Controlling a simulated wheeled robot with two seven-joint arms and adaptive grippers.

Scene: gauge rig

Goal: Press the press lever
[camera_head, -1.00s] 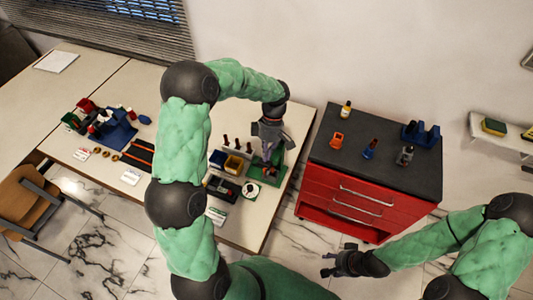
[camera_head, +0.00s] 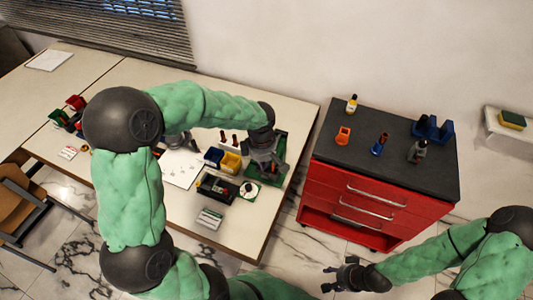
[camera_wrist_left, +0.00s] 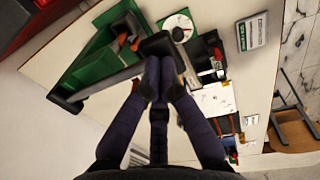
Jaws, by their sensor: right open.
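The press with its green base (camera_head: 281,142) stands near the right end of the white table, partly hidden under my left gripper (camera_head: 264,168). In the left wrist view the green press body (camera_wrist_left: 98,62) is at upper left. A grey bar with dark ends, which looks like the press lever (camera_wrist_left: 105,83), crosses beside it. My left gripper (camera_wrist_left: 163,62) has its fingertips together, right at the bar's dark upper end; whether they touch it is unclear. Nothing shows between the fingers. My right gripper (camera_head: 343,276) is open and empty over the floor, below the red cabinet.
Blue and yellow bins (camera_head: 230,162), a black tray (camera_head: 217,188) and a round white dial (camera_head: 249,190) sit close left of and in front of the press. A red cabinet (camera_head: 345,190) with small items on top stands to the right, across a gap.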

